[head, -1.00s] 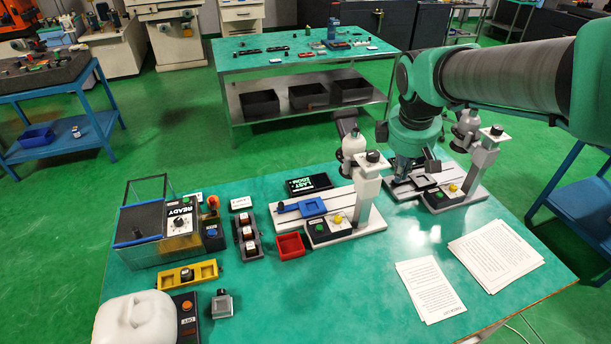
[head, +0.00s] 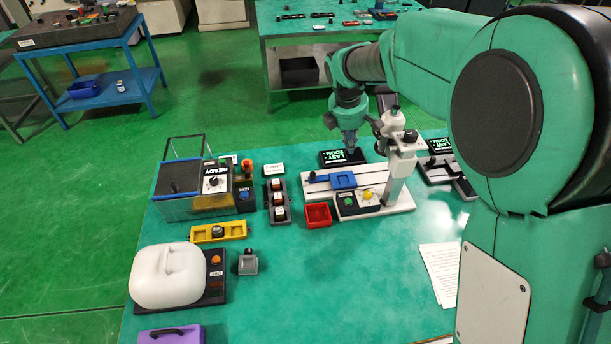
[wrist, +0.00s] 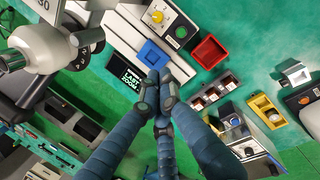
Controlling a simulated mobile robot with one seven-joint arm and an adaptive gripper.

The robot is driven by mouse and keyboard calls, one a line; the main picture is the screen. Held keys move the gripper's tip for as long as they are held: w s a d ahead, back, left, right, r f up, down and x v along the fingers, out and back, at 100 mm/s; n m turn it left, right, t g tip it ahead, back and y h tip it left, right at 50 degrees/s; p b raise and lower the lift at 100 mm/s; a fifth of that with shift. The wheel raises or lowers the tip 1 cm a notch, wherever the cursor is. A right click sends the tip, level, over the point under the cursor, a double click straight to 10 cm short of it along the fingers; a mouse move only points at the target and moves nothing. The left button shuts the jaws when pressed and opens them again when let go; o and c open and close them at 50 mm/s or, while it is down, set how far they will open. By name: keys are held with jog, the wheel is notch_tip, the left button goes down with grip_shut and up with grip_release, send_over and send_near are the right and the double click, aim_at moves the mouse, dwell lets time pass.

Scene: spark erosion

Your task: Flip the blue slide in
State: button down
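The blue slide (head: 343,180) is a small blue square frame on the track of the white-based microscope station (head: 385,207). In the wrist view the blue slide (wrist: 152,55) lies just beyond my fingertips. My gripper (head: 350,150) points down behind the slide, above the black display reading "LAST ZOOM" (head: 333,157). In the wrist view my gripper's (wrist: 160,78) fingers come together at the tips, with nothing seen between them. The gap between fingertips and slide is hard to judge.
The microscope column (head: 398,170) stands right of the slide. A button box (head: 357,203) and a red tray (head: 318,215) are in front. A black rack (head: 279,203) stands left. A second station (head: 440,170) is partly hidden by my arm. The front middle table is clear.

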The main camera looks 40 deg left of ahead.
jog(key=s+a+f+n, duration=0.3)
jog(key=a+f, duration=0.4)
jog(key=a, duration=0.2)
jog(key=s+a+f+n+p, duration=0.1)
jog(key=s+a+f+n, duration=0.2)
jog(key=a+f, duration=0.5)
jog(key=shift+a+f+n+h, duration=0.25)
jog(key=shift+a+n, duration=0.35)
jog(key=shift+a, duration=0.35)
jog(key=b+x, duration=0.1)
jog(key=x, duration=0.8)
jog(key=shift+d+f+b, duration=0.15)
jog(key=shift+f+b, duration=0.1)
jog(key=shift+b, duration=0.15)
jog(key=w, duration=0.1)
jog(key=w+d, duration=0.1)
jog(key=shift+w+f+b, duration=0.25)
jog(key=shift+w+b, duration=0.05)
jog(key=shift+b, duration=0.05)
jog(key=shift+w+d, duration=0.1)
jog(key=shift+w, duration=0.55)
